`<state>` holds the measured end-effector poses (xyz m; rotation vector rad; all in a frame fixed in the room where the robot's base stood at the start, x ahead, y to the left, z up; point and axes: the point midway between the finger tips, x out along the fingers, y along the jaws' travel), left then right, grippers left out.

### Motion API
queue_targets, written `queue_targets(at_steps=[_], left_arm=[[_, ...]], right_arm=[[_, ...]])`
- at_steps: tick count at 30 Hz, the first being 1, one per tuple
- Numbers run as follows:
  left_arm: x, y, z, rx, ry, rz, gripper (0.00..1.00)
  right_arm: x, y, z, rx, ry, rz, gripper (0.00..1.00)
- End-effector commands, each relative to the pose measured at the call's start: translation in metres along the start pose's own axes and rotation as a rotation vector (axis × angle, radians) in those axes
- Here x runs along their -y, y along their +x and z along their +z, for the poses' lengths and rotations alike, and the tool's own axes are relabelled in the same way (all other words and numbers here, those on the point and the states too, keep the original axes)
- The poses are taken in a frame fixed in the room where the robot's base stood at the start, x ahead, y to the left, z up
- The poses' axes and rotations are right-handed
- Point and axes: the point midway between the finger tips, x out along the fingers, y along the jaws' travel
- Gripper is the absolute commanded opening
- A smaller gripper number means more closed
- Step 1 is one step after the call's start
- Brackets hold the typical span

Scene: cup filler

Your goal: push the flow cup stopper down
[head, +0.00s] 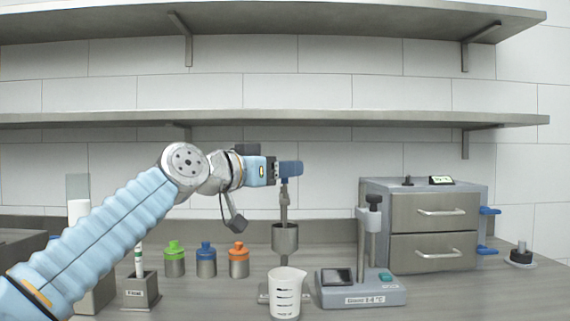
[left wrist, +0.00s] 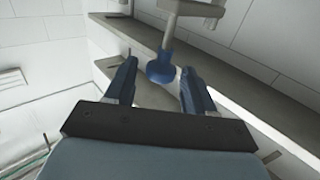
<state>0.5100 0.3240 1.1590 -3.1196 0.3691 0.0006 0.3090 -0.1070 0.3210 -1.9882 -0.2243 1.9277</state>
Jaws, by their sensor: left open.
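The metal flow cup (head: 285,239) sits above a white measuring beaker (head: 287,296). A grey stem (head: 284,200) rises from the cup to my left gripper (head: 291,169), which comes in level from the left. In the left wrist view, my left gripper (left wrist: 160,84) has its two blue fingers spread. A blue knob (left wrist: 161,69), which looks like the stopper's top, shows between and just past the fingertips, on a grey metal part (left wrist: 200,9). I cannot tell if a finger touches it. The fingers hide the knob in the head view. My right gripper is not in view.
Jars with green (head: 174,246), blue (head: 206,248) and orange lids (head: 238,249) stand left of the cup. A stand with a grey base (head: 375,298) and a drawer unit (head: 430,235) are to the right. A wall shelf (head: 300,118) runs behind, above the gripper.

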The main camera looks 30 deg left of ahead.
Motion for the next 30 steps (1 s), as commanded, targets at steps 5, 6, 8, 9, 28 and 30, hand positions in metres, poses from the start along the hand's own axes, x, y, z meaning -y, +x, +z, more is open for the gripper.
queue_targets(at_steps=[5,6,8,9,28,30], left_arm=[[0.0,0.0133,-0.0001,0.001,0.0,0.0,0.54],[0.0001,0.0143,0.0,0.0,0.001,0.0,0.54],[0.0001,0.0148,0.0001,0.0,0.001,0.0,0.54],[0.0001,0.0149,0.0002,0.0,0.001,0.0,0.54],[0.0001,0.0145,0.0002,0.0,0.0,0.0,0.0],[0.0001,0.0145,0.0019,0.0,0.0,0.0,0.0]], right_arm=[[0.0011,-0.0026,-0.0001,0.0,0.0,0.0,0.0],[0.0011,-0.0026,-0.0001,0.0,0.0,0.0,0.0],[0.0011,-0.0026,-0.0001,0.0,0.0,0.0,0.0],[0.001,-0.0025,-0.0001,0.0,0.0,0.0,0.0],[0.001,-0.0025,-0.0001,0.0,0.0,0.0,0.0],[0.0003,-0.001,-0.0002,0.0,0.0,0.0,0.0]])
